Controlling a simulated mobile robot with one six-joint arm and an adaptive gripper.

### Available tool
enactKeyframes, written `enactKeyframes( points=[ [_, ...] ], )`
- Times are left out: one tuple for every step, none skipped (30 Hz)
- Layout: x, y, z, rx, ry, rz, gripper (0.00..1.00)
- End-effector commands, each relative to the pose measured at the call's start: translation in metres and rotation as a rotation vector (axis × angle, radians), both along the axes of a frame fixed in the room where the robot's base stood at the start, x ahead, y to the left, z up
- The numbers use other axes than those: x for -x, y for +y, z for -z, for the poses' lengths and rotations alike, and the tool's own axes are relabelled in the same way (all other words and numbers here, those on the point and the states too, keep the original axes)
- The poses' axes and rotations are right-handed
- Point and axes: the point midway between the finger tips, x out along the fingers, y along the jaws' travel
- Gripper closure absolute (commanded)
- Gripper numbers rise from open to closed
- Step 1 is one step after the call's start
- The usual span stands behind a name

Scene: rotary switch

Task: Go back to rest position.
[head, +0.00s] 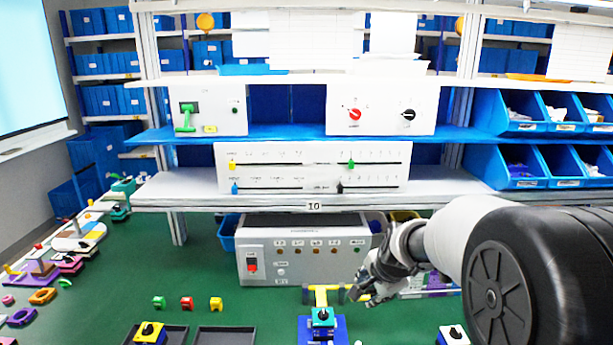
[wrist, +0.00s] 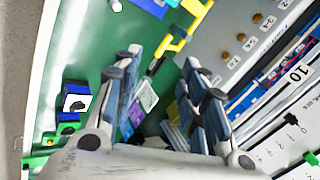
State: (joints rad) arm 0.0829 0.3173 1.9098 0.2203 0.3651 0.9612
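My gripper (head: 366,288) is low at the centre right in the head view, in front of the grey control box and above the green floor. In the wrist view its two fingers (wrist: 163,68) are spread apart with nothing held between them. A white panel (head: 381,94) with a red rotary knob (head: 355,114) and a black rotary knob (head: 408,115) stands on the blue shelf, well above and apart from my gripper. My arm comes in from the right and hides part of what lies behind it.
The grey box (head: 305,254) with a red switch stands behind my gripper. A yellow handle (head: 321,292) and a blue-based block with a knob (head: 322,318) are close to its left. A slider panel (head: 313,167) and blue bins (head: 517,163) are on the shelves.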

Motion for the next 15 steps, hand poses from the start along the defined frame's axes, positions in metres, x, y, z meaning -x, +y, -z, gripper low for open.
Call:
enactKeyframes(
  points=[
    [0.024, 0.006, -0.023, 0.041, -0.002, -0.077, 0.61],
    [0.038, 0.009, -0.033, 0.068, 0.004, -0.126, 0.61],
    [0.058, 0.013, -0.044, 0.104, 0.010, -0.192, 0.61],
    [0.073, 0.016, -0.052, 0.132, 0.015, -0.242, 0.61],
    [0.089, 0.018, -0.059, 0.158, 0.019, -0.290, 0.61],
    [0.110, 0.021, -0.068, 0.195, 0.025, -0.356, 0.61],
    [0.125, 0.023, -0.074, 0.221, 0.029, -0.403, 0.61],
    [0.142, 0.025, -0.078, 0.248, 0.034, -0.452, 0.61],
    [0.163, 0.027, -0.084, 0.284, 0.040, -0.515, 0.61],
    [0.179, 0.028, -0.087, 0.311, 0.045, -0.563, 0.61],
    [0.195, 0.029, -0.089, 0.339, 0.051, -0.611, 0.61],
    [0.217, 0.029, -0.091, 0.375, 0.058, -0.673, 0.61],
    [0.232, 0.030, -0.092, 0.400, 0.062, -0.718, 0.61],
    [0.247, 0.030, -0.092, 0.425, 0.066, -0.761, 0.61],
    [0.265, 0.030, -0.091, 0.458, 0.073, -0.818, 0.61]
  ],
)
